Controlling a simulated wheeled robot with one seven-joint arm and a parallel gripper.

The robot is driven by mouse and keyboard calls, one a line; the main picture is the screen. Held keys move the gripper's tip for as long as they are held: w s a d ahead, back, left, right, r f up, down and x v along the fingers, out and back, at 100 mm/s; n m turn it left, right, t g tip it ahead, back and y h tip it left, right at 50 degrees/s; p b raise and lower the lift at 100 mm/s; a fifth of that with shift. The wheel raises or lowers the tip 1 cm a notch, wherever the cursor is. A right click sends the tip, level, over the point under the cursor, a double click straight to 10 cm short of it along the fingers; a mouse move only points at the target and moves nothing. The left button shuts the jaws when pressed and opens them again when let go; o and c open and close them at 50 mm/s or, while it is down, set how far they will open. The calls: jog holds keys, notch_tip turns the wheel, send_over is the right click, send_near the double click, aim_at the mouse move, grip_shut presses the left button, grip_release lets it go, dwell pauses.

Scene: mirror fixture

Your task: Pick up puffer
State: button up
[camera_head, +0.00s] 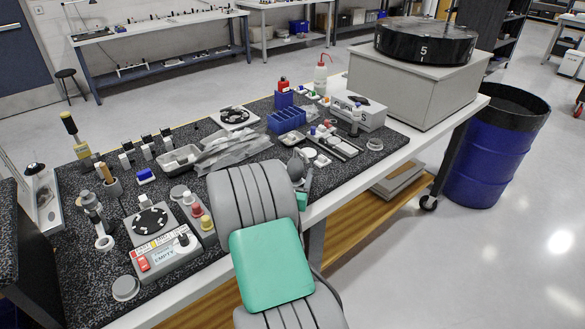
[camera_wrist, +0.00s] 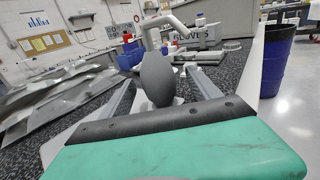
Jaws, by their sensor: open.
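The puffer is a dark grey oval bulb (camera_wrist: 157,78) standing upright in the middle of the wrist view. In the head view it shows as a small grey bulb (camera_head: 296,168) near the front edge of the bench. My gripper (camera_wrist: 160,88) is open, with one grey finger on each side of the puffer. Gaps show between the bulb and the fingers, so I see no grip on it. In the head view my gripper (camera_head: 303,182) is partly hidden behind my arm. The puffer's base is hard to make out.
Clear plastic bags (camera_head: 232,150) lie left of the puffer. A white dish (camera_head: 308,153), small parts and a dark tray (camera_head: 340,145) lie beyond and to the right. A glove box (camera_head: 357,112) stands farther back. A blue bin (camera_head: 490,150) stands on the floor at right.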

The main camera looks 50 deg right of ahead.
aim_at(297, 163)
jog(key=p+x, duration=0.1)
jog(key=x, duration=0.5)
jog(key=shift+w+a+f, duration=0.1)
jog(key=shift+a, duration=0.1)
jog(key=c, duration=1)
